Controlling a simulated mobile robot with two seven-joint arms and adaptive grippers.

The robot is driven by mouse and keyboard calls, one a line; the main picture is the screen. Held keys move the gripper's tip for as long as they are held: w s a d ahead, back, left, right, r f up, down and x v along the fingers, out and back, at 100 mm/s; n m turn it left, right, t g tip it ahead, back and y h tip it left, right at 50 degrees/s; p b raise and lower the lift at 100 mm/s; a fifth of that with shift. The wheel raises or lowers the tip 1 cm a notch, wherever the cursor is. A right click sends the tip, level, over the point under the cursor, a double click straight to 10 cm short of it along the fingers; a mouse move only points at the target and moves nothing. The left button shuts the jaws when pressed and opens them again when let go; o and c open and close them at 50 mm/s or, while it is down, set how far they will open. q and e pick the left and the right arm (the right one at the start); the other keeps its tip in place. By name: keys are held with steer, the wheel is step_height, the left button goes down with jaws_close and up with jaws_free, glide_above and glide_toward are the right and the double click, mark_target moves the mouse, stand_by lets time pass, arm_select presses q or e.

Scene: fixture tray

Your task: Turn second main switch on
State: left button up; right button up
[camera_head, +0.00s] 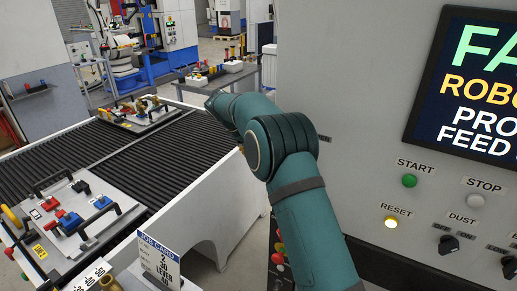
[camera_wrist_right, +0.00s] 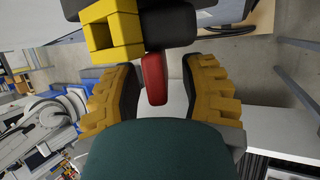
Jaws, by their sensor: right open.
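My right gripper (camera_wrist_right: 160,80) is open in the right wrist view, with one yellow finger with a dark pad on each side. A red handle (camera_wrist_right: 154,78) stands between the fingers, with a visible gap on both sides. It joins a black rounded part (camera_wrist_right: 167,25) beside a yellow square block (camera_wrist_right: 115,38); this looks like the main switch, but I cannot read any label or its position. In the head view my teal right arm reaches away along the machine cabinet. Its gripper and the switch cannot be made out there. My left gripper is not in view.
The grey cabinet (camera_head: 345,80) fills the right, with a screen (camera_head: 475,90), green START button (camera_head: 409,181), STOP button (camera_head: 475,201), lit RESET button (camera_head: 391,222) and black knobs (camera_head: 448,243). A roller conveyor (camera_head: 120,140) at left carries a fixture tray (camera_head: 118,188). A job card (camera_head: 160,262) stands in front.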

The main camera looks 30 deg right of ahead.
jaws_close()
stand_by(0.4)
steer(key=shift+f+n+g+y, duration=0.1)
steer(key=shift+n+g+y, duration=0.2)
steer(key=shift+g+y, duration=0.6)
jaws_free()
